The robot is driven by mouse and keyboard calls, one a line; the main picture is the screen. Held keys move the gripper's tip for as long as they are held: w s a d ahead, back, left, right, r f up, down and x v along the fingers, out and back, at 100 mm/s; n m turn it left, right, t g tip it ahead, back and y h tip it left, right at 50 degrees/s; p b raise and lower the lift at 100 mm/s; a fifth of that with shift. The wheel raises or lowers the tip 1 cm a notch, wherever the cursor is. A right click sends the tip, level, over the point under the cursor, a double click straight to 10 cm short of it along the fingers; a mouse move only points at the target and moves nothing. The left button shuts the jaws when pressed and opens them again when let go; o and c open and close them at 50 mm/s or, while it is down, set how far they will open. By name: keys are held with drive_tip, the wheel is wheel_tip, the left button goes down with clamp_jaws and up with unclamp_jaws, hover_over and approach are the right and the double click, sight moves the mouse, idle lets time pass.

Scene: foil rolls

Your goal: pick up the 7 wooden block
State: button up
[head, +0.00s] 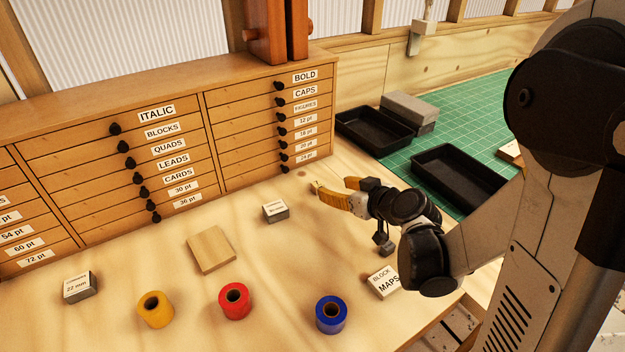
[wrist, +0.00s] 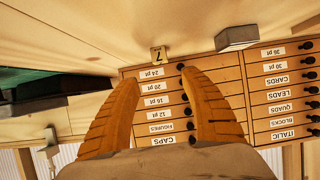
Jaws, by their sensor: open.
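The 7 wooden block (wrist: 158,54) is small and tan with a dark 7 on its face. In the wrist view it stands on the table just beyond my fingertips, about midway between them. In the head view a small pale piece (head: 316,186) at the end of my near finger appears to be this block, partly hidden. My gripper (head: 335,187) has orange fingers and is low over the table in front of the drawers. In the wrist view my gripper (wrist: 159,77) is open, with nothing between its fingers.
A small labelled box (head: 275,211) lies close to my gripper; it also shows in the wrist view (wrist: 237,38). Drawers (head: 265,130) stand behind. Black trays (head: 375,131) are on the green mat. Yellow (head: 155,309), red (head: 234,301) and blue (head: 331,314) rolls are nearer.

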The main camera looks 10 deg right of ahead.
sight(318, 183)
drive_tip(key=b+x, duration=0.3)
drive_tip(key=x, duration=0.7)
drive_tip(key=shift+s+f+b, duration=0.15)
drive_tip(key=shift+f+b, duration=0.05)
drive_tip(key=shift+b, duration=0.15)
drive_tip(key=shift+r, duration=0.1)
drive_tip(key=c, duration=1)
